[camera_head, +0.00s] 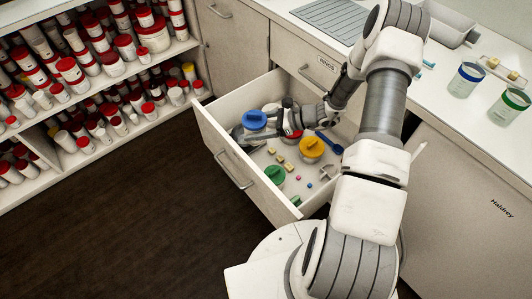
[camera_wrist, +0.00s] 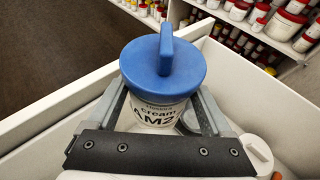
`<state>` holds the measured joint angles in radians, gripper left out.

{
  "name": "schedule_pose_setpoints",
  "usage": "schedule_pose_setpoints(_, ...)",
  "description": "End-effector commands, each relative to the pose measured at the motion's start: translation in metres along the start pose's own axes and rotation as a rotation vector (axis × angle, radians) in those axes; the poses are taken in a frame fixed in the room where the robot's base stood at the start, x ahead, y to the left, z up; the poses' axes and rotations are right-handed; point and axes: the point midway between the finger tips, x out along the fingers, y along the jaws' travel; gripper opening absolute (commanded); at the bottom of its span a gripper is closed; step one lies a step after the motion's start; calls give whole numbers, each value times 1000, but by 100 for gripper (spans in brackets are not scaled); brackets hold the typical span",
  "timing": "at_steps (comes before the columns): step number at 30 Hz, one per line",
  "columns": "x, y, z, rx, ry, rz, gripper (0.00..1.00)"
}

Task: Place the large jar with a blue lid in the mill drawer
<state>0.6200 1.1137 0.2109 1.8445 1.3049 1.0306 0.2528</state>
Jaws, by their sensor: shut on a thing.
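The large jar with a blue lid (camera_wrist: 160,70) is white with a "cream" label and stands upright between the fingers of my gripper (camera_wrist: 165,115) in the wrist view. My gripper is shut on its body, below the lid. My gripper (camera_head: 272,128) reaches in from the right. Whether the jar's base touches the drawer floor cannot be seen.
The drawer also holds a yellow-lidded jar (camera_head: 311,147), a green-lidded jar (camera_head: 275,175), a blue scoop (camera_head: 328,142) and small blocks. Shelves (camera_head: 100,90) of red-lidded jars stand at left.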

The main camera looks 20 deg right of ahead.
Motion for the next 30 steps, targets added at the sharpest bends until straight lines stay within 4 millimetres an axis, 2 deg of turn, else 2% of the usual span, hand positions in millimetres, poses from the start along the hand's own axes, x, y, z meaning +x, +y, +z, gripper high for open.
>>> schedule_pose_setpoints(1, 8, 1, -18, 3, 0, 2, 32)
schedule_pose_setpoints(3, 15, 1, -36, 4, 0, 2, 32)
schedule_pose_setpoints(9, 32, 1, -76, 2, -1, 1, 32)
schedule_pose_setpoints(17, 39, 0, -94, -1, 0, 0, 32)
schedule_pose_setpoints(24, 51, 0, -124, 1, -1, 0, 32)
schedule_pose_setpoints(30, 51, 0, -124, 0, 0, -1, 32)
